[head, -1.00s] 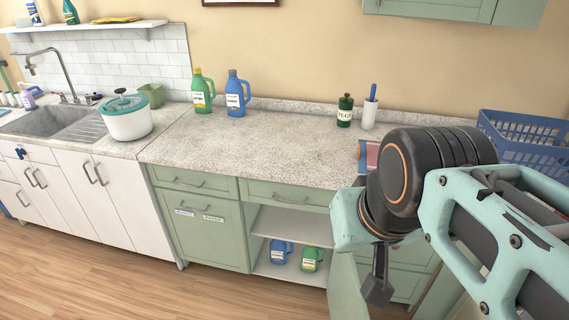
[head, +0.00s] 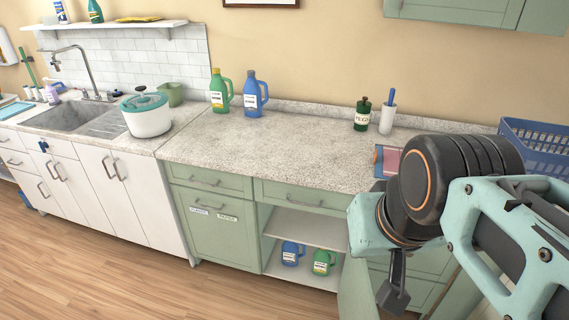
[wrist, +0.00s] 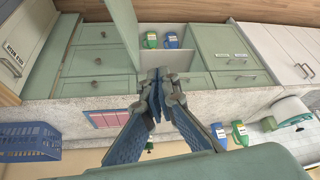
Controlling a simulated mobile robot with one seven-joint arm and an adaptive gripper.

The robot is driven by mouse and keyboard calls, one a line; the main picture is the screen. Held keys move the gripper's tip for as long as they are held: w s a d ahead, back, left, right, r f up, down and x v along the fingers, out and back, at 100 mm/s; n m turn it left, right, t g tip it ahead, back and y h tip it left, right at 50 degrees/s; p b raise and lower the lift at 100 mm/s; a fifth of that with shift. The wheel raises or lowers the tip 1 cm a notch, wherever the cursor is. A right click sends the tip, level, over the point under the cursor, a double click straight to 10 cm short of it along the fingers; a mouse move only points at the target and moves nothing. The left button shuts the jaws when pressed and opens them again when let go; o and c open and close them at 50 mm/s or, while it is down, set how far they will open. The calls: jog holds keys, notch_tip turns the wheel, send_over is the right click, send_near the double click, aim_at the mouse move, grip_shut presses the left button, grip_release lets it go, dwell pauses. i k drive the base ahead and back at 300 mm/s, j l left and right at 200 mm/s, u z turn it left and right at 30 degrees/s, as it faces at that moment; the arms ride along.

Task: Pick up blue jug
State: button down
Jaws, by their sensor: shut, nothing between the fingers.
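A blue jug (head: 255,93) with a white label stands upright on the speckled counter, beside a green jug (head: 220,92). A second blue jug (head: 291,253) stands on the low open shelf, beside another green jug (head: 323,262). In the wrist view, the counter's blue jug (wrist: 219,133) is partly hidden by a finger, and the shelf's blue jug (wrist: 171,40) is in clear view. My gripper (head: 393,297) hangs at the right in the head view, apart from all jugs. Its fingers (wrist: 160,82) are shut and empty in the wrist view.
A white pot (head: 147,118) is by the sink. The counter's middle is clear. A cabinet door (head: 355,285) stands open beside the shelf.

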aim_at(290, 250)
jog(key=i+j+z, duration=0.1)
jog(key=j, duration=0.2)
jog(key=i+j+z, duration=0.1)
jog(key=j, duration=0.15)
jog(key=i+j+z, duration=0.2)
jog(key=j, duration=0.15)
jog(key=i+j+z, duration=0.15)
jog(key=j, duration=0.25)
